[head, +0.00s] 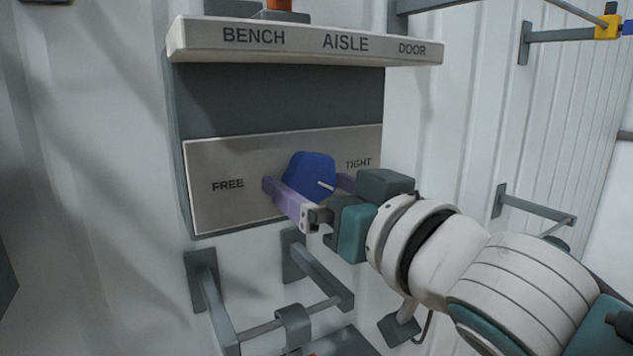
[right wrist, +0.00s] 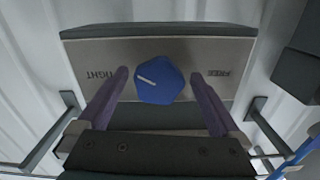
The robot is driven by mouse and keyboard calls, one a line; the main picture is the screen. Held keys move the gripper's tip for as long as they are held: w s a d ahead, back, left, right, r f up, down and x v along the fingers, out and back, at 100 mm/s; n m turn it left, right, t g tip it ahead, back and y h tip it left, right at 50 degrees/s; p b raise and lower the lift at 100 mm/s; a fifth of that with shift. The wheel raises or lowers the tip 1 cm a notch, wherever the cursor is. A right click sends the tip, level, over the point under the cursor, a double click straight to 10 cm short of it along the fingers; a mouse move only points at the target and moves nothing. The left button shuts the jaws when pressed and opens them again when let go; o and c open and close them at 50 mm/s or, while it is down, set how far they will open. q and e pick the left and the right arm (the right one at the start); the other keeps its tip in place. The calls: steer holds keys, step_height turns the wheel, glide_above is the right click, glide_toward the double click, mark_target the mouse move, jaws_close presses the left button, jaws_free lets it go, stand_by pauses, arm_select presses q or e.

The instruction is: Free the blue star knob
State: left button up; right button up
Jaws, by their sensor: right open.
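The blue star knob (head: 312,172) is on a grey metal plate (head: 225,210) on the wall, between the words FREE at left and TIGHT at right. A white pointer line on the knob points right and slightly down in the head view, toward the TIGHT side. In the right wrist view the knob (right wrist: 160,82) stands between the two purple fingers, with gaps on both sides. My right gripper (head: 308,190) is open around the knob; its far finger is partly hidden behind the knob. My left gripper is not in view.
A pale shelf (head: 300,42) marked BENCH, AISLE and DOOR juts out above the plate. Grey brackets with a bar (head: 285,320) stick out below it. Another wall bracket (head: 535,206) is at right.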

steer(key=c, duration=1.3)
steer(key=shift+o, duration=0.2)
steer(key=shift+n, duration=0.4)
steer(key=n, duration=0.4)
steer(key=shift+d+n, duration=0.15)
steer(key=shift+n, duration=0.25)
steer(key=n, duration=0.5)
steer(key=shift+w+d, duration=0.1)
steer(key=n, duration=0.5)
steer(key=shift+r+n+p, duration=0.2)
steer(key=shift+n+p, duration=0.1)
steer(key=shift+n, duration=0.1)
steer(key=n, duration=0.4)
steer(key=shift+r+n, duration=0.1)
steer(key=shift+n, duration=0.3)
